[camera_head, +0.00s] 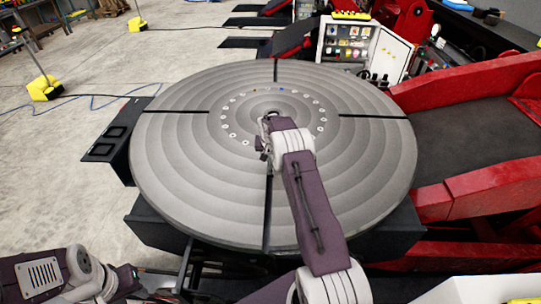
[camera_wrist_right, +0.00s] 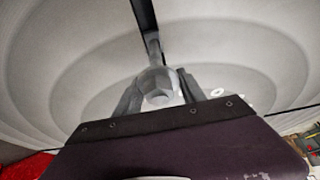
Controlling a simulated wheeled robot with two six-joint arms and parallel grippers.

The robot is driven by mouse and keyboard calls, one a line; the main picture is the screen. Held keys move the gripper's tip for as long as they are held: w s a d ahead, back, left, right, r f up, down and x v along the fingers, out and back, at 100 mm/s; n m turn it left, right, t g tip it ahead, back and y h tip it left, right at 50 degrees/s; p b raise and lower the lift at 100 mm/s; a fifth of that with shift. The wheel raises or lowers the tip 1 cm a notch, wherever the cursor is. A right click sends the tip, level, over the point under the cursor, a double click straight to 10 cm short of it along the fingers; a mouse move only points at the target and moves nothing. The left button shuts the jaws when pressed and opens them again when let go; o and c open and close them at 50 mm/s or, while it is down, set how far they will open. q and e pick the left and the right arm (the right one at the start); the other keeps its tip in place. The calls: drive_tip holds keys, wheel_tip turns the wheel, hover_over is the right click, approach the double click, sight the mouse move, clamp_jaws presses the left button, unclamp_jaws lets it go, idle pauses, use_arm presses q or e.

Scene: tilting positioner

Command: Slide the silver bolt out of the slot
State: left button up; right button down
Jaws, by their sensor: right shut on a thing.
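The silver bolt (camera_wrist_right: 157,84) shows in the right wrist view, its hex head towards the camera and its shank pointing at a dark slot (camera_wrist_right: 144,14) in the round table. My right gripper (camera_wrist_right: 160,92) is shut on the bolt, one finger on each side of its head. In the head view my right gripper (camera_head: 266,142) is over the front of the table's centre, by the inner end of the front slot (camera_head: 267,215); my arm mostly hides the bolt there. My left gripper (camera_head: 132,283) is at the bottom left, away from the table, its jaws unclear.
The round grey table (camera_head: 190,130) has several slots and a ring of small holes. A red frame (camera_head: 490,190) stands close on its right. An open control cabinet (camera_head: 360,48) is behind it. The table's left half is clear.

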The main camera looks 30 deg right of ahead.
drive_tip(key=shift+r, duration=0.2)
idle(0.3)
drive_tip(key=shift+s+a, duration=0.35)
drive_tip(key=shift+s, duration=0.2)
drive_tip(key=shift+s+a, duration=0.35)
drive_tip(key=shift+s, duration=0.2)
drive_tip(key=shift+s+a+b, duration=0.25)
drive_tip(key=shift+s+a, duration=0.2)
drive_tip(key=shift+s, duration=0.3)
drive_tip(key=shift+s+a+b, duration=0.25)
drive_tip(key=shift+s+a, duration=0.25)
drive_tip(key=shift+s, duration=0.25)
drive_tip(key=shift+s+a+b, duration=0.25)
drive_tip(key=shift+s+a, duration=0.2)
drive_tip(key=shift+s, duration=0.3)
drive_tip(key=shift+f, duration=0.1)
drive_tip(key=s+a+b, duration=0.4)
drive_tip(key=s+b, duration=0.2)
drive_tip(key=s, duration=0.1)
drive_tip(key=shift+b, duration=0.4)
